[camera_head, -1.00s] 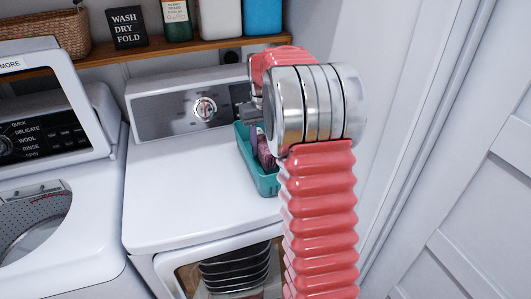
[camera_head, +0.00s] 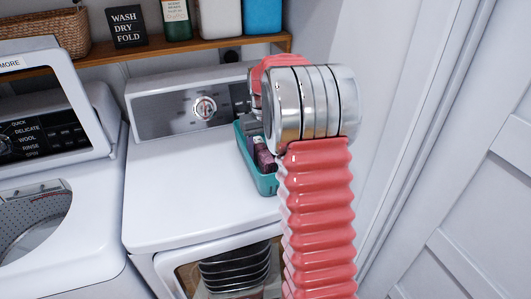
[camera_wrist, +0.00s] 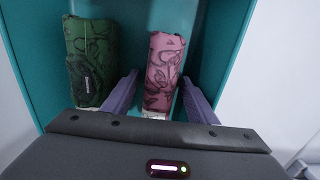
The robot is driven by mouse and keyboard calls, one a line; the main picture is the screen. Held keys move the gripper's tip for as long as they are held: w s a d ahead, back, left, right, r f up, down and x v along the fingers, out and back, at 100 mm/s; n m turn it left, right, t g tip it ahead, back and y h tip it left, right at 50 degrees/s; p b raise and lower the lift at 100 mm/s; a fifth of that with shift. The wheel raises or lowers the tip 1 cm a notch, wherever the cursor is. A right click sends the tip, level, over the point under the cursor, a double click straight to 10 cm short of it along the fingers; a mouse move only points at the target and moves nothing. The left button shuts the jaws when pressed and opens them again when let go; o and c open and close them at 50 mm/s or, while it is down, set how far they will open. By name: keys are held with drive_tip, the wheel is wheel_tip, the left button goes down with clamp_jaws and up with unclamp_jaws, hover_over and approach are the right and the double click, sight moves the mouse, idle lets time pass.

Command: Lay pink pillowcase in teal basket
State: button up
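The pink pillowcase (camera_wrist: 165,68) is a narrow folded bundle with a dark pattern and a pale end. It lies inside the teal basket (camera_wrist: 215,25), right of a green patterned bundle (camera_wrist: 92,58). My gripper (camera_wrist: 158,78) is lowered into the basket, its two purple fingers standing apart on either side of the pink bundle, with a gap at the left finger. In the head view the basket (camera_head: 265,184) stands on the white machine's top, and part of the pink bundle (camera_head: 265,157) shows. My wrist hides the basket's right side and the fingertips there.
The white machine's top (camera_head: 185,185) is clear left of the basket. A control panel (camera_head: 190,105) rises behind it. A wooden shelf (camera_head: 190,50) with bottles and a sign hangs above. Another white machine (camera_head: 90,215) stands open at left; a wall is close on the right.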

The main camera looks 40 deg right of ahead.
sight(262, 149)
wheel_tip(262, 149, up, 12)
drive_tip(key=shift+f, duration=0.1)
drive_tip(key=shift+r, duration=0.25)
idle(0.5)
idle(0.5)
